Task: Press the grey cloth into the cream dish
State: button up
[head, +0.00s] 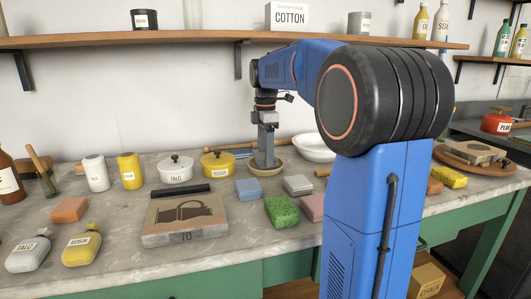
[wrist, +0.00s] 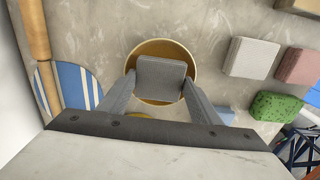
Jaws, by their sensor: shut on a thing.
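The grey cloth (wrist: 162,78), a folded square pad, is between the fingertips of my gripper (wrist: 160,86) in the wrist view. My gripper is shut on it by two opposite sides. The cream dish (wrist: 145,47), round with an ochre inside, lies around and beneath the cloth, which is roughly centred in it. In the head view my gripper (head: 266,158) points straight down into the cream dish (head: 265,172). The cloth is hidden there, and I cannot tell whether it touches the dish's bottom.
A light grey pad (head: 298,184), blue pad (head: 248,188), pink pad (head: 312,206) and green sponge (head: 282,210) lie in front of the dish. A yellow pot (head: 217,165) stands left and a white bowl (head: 313,148) behind right. A blue-striped item (wrist: 75,86) lies beside the dish.

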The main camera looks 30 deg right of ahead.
jog(key=shift+f, duration=0.45)
dwell(1.3)
jog(key=shift+r, duration=3.55)
jog(key=shift+f, duration=3.4)
jog(key=shift+r, duration=3.4)
jog(key=shift+c, duration=0.4)
